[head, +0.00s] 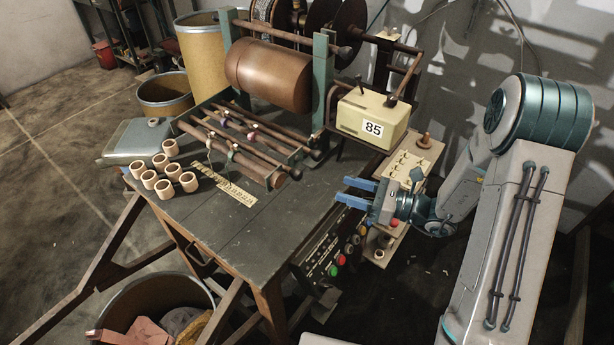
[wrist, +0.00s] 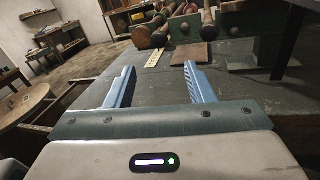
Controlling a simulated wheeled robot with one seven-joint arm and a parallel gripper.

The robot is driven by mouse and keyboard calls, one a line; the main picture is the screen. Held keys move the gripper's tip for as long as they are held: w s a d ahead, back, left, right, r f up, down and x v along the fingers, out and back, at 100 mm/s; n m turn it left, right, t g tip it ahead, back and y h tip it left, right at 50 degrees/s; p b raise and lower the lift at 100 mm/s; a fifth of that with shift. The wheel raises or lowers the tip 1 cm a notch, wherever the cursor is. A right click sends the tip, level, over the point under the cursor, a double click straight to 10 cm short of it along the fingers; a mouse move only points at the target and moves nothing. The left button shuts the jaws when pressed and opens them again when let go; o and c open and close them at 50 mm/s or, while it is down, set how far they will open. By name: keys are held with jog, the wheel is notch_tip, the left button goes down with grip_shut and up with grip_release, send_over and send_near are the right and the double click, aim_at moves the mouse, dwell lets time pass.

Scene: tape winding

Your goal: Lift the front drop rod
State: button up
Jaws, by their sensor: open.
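Several brown rods lie side by side on the machine's green frame in the head view. The frontmost rod (head: 235,155) is thick and copper brown, nearest the bench's open top. Coloured rings sit along the rods. Which one is the front drop rod I cannot tell for certain. In the wrist view, rod ends (wrist: 141,37) show beyond the fingers, at the top. My gripper (head: 343,191) has blue fingers, open and empty, to the right of the rods near the bench's right edge. In the wrist view the open fingers (wrist: 159,70) point toward the machine, apart from the rods.
A large copper drum (head: 268,76) stands behind the rods. A cream box marked 85 (head: 373,118) is at the right. Several tan spools (head: 163,182) and a yellow ruler (head: 237,191) lie on the bench (head: 250,235), whose front is clear. A control panel (head: 330,258) is below.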

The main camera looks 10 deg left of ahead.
jog(key=a, duration=0.3)
jog(key=w+a+p, duration=0.1)
jog(key=a, duration=0.7)
jog(key=shift+w+a+p, duration=0.15)
jog(key=shift+w+p, duration=0.1)
jog(key=shift+p, duration=0.05)
grip_shut()
jog(key=shift+r, duration=0.15)
